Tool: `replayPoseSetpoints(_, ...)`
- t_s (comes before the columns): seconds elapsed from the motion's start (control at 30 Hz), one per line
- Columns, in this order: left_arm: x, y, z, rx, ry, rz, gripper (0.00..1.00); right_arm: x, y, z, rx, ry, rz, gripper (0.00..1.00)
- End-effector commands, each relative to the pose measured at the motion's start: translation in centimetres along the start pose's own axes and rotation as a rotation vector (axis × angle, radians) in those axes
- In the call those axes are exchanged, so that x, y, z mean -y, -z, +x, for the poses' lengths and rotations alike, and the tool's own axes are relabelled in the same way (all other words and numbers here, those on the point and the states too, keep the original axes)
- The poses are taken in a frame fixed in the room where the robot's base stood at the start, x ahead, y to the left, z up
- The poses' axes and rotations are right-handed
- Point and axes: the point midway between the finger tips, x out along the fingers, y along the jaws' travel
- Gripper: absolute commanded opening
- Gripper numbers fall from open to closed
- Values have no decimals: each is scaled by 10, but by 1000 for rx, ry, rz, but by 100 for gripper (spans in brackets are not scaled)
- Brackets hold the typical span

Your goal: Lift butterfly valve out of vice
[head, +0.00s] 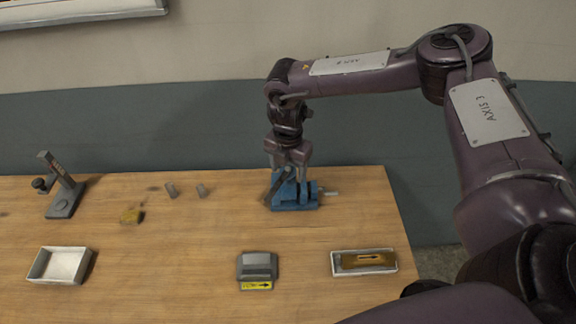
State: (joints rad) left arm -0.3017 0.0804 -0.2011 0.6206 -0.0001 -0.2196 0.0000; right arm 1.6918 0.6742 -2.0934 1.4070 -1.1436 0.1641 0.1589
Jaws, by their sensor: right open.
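A blue vice (305,201) stands at the back right of the wooden table, with its handle pointing right. A grey, tilted part at the left of its jaws (276,186) looks like the butterfly valve; it is small and partly hidden, so its outline is unclear. My right gripper (289,164) points down directly above the vice, with its open fingers at the top of the vice and the grey part. I cannot tell whether the fingers touch the part. My left gripper is out of view.
Two small grey cylinders (171,190) and a yellowish piece (131,216) lie left of the vice. A grey stand (64,204) and a white tray (38,266) are at far left. A grey block (257,265) and a shallow tray (334,263) are in front. The table's centre is clear.

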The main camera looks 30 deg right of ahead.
Motion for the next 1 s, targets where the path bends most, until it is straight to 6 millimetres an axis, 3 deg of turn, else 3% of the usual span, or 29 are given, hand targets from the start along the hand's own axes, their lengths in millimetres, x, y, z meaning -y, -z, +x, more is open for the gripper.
replayPoseSetpoints(0.1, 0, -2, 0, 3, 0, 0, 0, 0, 0, 0, 0, 0, 0, 62)
replayPoseSetpoints(0.5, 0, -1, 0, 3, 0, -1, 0, -1, 0, -2, 1, -3, 0, 12)
replayPoseSetpoints(1.0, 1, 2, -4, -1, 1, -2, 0, 0, -1, -3, 1, -3, 0, 11)
